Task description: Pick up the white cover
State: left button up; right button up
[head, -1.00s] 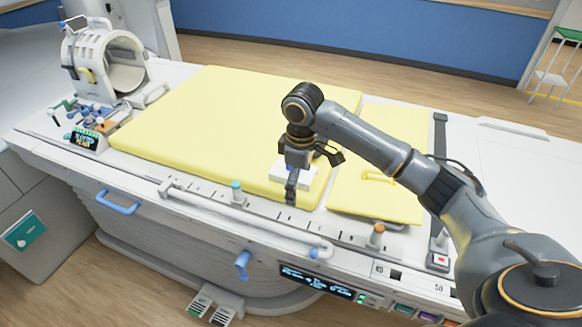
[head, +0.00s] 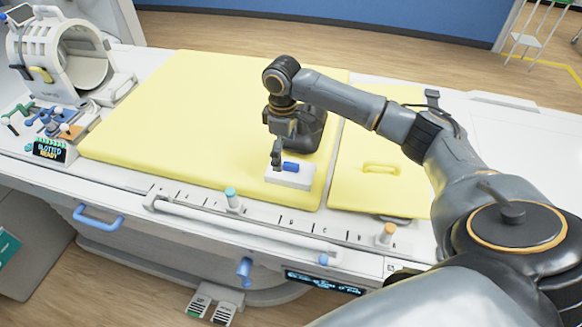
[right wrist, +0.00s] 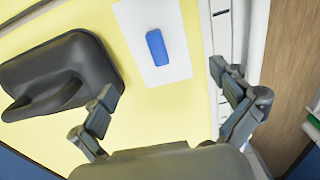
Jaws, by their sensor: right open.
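The white cover (head: 289,179) is a flat white block with a blue handle (head: 291,167) on top. It lies on the yellow pad near its front edge. My right gripper (head: 281,152) hangs just above it, pointing down, and covers part of it in the head view. In the right wrist view the cover (right wrist: 180,62) and its upright blue handle (right wrist: 157,47) lie beyond the open fingers (right wrist: 166,92), between their lines. The fingers do not hold anything. My left gripper is not in view.
A dark grey object with a handle (right wrist: 55,75) is on the pad beside the cover, behind it in the head view. A yellow panel with a handle (head: 381,169) lies to the right. Posts and a white rail (head: 240,231) line the front edge.

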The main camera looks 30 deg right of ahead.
aim_at(285, 163)
jog(key=shift+w+f, duration=0.15)
jog(key=shift+f, duration=0.25)
jog(key=f+p, duration=0.2)
jog(key=shift+s+a+f, duration=0.1)
jog(key=shift+s+f, duration=0.2)
jog(key=shift+s, duration=0.05)
notch_tip(285, 163, down, 2)
jog(key=shift+f, duration=0.3)
jog(key=shift+w, duration=0.1)
jog(key=c, duration=1)
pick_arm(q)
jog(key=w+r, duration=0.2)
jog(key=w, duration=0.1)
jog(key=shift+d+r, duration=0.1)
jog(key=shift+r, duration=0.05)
pick_arm(e)
jog(key=shift+c, duration=0.2)
